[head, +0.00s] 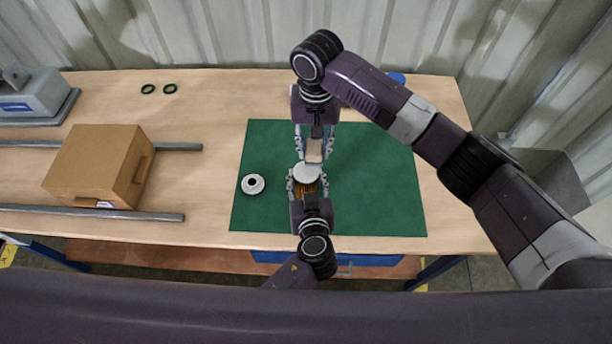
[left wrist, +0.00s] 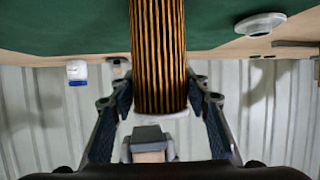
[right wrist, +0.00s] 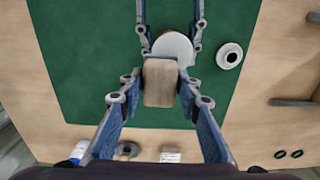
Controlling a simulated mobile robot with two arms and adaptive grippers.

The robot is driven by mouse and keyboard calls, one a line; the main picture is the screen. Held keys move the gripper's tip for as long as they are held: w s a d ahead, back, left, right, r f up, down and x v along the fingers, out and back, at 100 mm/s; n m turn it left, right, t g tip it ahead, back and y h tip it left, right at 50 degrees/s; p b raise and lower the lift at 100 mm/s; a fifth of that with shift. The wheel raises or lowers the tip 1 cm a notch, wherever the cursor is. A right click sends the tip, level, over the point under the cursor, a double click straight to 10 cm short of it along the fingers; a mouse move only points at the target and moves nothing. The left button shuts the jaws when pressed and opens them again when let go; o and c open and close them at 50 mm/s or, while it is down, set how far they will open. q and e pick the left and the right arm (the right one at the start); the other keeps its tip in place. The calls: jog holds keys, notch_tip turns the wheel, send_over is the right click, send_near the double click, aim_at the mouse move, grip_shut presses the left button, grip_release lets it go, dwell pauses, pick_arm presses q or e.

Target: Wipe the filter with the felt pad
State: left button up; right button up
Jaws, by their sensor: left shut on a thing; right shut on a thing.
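My left gripper (head: 307,178) is shut around the filter, which has orange-and-black pleats (left wrist: 158,60) and a white end cap (head: 306,172). It holds the filter over the green mat. My right gripper (head: 315,148) is shut on the beige felt pad (right wrist: 160,82), facing the left gripper. In the head view the pad (head: 314,151) is right beside the cap. In the right wrist view the pad overlaps the edge of the cap (right wrist: 173,47); I cannot tell whether they touch. In the left wrist view the pad (left wrist: 150,157) shows beyond the filter.
A white ring-shaped part (head: 253,184) lies on the green mat (head: 380,200), left of the grippers. Two dark rings (head: 148,89) lie at the back. The mat's right side is clear.

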jog(key=shift+r, duration=2.5)
pick_arm(q)
jog(key=o, duration=1.3)
jog(key=v, duration=1.2)
jog(key=shift+f, duration=0.15)
